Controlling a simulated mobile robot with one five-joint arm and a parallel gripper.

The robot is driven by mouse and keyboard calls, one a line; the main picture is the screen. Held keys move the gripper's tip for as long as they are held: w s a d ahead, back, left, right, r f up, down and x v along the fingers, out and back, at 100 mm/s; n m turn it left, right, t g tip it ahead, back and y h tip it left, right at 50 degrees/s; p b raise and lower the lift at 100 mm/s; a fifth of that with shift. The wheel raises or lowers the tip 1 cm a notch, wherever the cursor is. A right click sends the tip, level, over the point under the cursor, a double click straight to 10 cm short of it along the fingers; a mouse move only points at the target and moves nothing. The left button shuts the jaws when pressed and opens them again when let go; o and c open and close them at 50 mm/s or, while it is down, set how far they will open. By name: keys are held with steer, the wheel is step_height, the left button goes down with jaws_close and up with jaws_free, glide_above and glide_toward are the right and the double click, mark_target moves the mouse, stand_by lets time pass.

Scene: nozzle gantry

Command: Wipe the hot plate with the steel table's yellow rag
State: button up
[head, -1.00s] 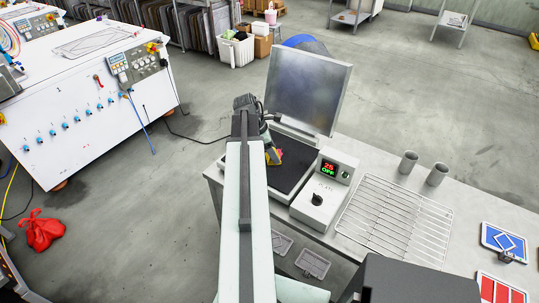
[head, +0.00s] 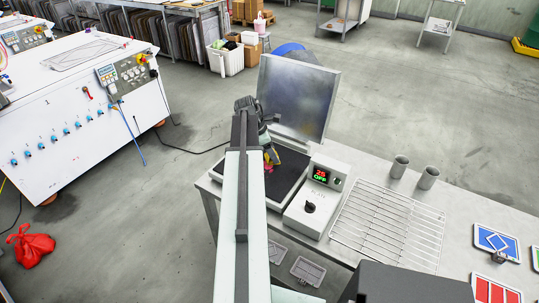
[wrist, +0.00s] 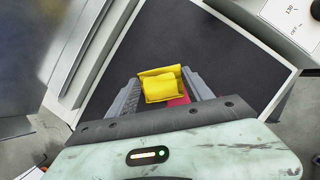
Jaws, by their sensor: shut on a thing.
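The hot plate (head: 287,173) is a flat black square with a pale rim on the steel table (head: 365,165). It fills most of the wrist view (wrist: 225,55). My gripper (wrist: 163,92) is over the black surface, its two grey fingers closed on the folded yellow rag (wrist: 160,83). A red patch shows under the rag between the fingers. I cannot tell whether the rag touches the plate. My arm hides the plate's left side.
A control box (head: 317,196) with a dial and a lit display reading 25 and OFF stands right of the plate. A grey metal panel (head: 297,97) rises behind it. A wire rack (head: 388,228) and two metal cups (head: 399,167) are further right.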

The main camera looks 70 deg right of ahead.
steer(key=shift+s+d, duration=0.15)
steer(key=shift+d, duration=0.4)
steer(key=shift+s+d, duration=0.15)
steer(key=shift+d, duration=0.35)
steer(key=shift+w, duration=0.15)
